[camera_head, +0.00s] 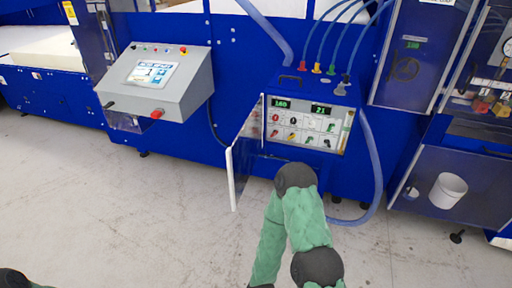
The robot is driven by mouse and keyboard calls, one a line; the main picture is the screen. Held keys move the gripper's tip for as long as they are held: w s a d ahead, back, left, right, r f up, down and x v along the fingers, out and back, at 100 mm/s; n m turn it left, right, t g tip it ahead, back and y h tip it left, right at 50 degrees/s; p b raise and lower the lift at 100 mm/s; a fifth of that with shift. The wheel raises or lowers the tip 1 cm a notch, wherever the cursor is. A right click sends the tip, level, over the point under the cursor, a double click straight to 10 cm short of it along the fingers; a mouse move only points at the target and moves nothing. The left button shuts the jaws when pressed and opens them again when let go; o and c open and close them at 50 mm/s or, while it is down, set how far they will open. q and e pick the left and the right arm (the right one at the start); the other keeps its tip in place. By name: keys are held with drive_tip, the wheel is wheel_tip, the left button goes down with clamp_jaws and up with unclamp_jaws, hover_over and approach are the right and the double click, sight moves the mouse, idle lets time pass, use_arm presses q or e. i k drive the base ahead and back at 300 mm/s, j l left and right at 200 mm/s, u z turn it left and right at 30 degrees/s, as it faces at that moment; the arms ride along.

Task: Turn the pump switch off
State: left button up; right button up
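The pump control box (312,88) is a blue cabinet with a light panel (318,124) in the middle of the head view. Its door (243,150) stands open to the left. My green right arm (306,220) rises in front of and below the box, apart from the panel in the picture. Neither gripper shows.
A grey console (160,80) with a screen and red buttons stands left of the box. A blue hose (375,170) loops down the box's right side. A white bucket (447,190) is at the right. The concrete floor (130,220) in front is clear.

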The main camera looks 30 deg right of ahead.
sight(331, 126)
drive_tip(key=i+j+z, duration=0.1)
drive_tip(key=z, duration=0.3)
drive_tip(key=i+j+z, duration=0.1)
drive_tip(key=z, duration=0.3)
drive_tip(key=j+z, duration=0.25)
drive_tip(key=z, duration=0.15)
drive_tip(key=j+z, duration=0.2)
drive_tip(key=z, duration=0.2)
drive_tip(key=i+j+z, duration=0.1)
drive_tip(key=j+z, duration=0.3)
drive_tip(key=j, duration=1.3)
drive_tip(key=i, duration=0.8)
